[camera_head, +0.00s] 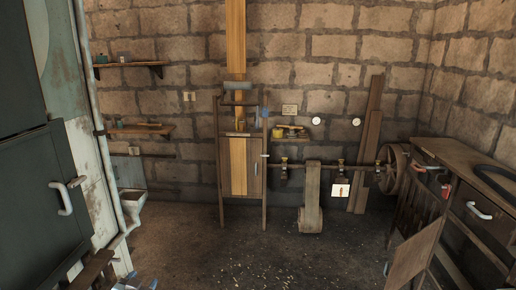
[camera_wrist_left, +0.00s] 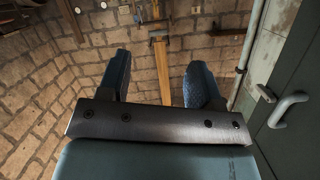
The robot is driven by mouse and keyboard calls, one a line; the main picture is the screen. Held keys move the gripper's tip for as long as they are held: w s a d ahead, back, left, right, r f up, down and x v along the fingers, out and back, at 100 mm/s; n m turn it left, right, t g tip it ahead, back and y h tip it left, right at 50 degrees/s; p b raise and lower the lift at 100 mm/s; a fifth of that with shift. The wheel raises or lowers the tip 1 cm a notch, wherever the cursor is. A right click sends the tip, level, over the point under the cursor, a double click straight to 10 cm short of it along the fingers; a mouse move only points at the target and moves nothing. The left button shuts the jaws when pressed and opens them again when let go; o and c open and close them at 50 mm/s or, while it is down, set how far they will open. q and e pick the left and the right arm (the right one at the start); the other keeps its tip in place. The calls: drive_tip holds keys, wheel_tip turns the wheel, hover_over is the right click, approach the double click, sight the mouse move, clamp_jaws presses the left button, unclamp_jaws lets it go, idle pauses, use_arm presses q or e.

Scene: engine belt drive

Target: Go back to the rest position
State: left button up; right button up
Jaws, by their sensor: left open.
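My left gripper (camera_head: 134,282) shows only as a small bluish-grey piece at the bottom edge of the head view, left of centre. In the left wrist view my left gripper (camera_wrist_left: 160,85) has its two blue fingers wide apart with nothing between them. The far wall and a wooden plank (camera_wrist_left: 161,68) show beyond the fingers. My right gripper is in neither view.
A wooden frame (camera_head: 242,160) stands at the back wall. A shaft with a large wheel (camera_head: 393,168) runs to its right. A workbench (camera_head: 455,160) stands at right, a dark cabinet (camera_head: 40,200) at left. The middle floor (camera_head: 260,258) is clear.

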use_arm(q)
drive_tip(key=s+d+f+g+h, duration=0.1)
drive_tip(key=s+d+f, duration=0.3)
drive_tip(key=s, duration=0.7)
drive_tip(key=s+d+f+g, duration=0.1)
drive_tip(key=s+d+f, duration=0.3)
drive_tip(key=s, duration=0.8)
drive_tip(key=s+d+f+n+g+h, duration=0.1)
drive_tip(key=s+d+f, duration=0.3)
drive_tip(key=s, duration=0.8)
drive_tip(key=shift+d+f+g+h, duration=0.15)
drive_tip(key=shift+d+g+h, duration=0.25)
drive_tip(key=shift+d, duration=0.65)
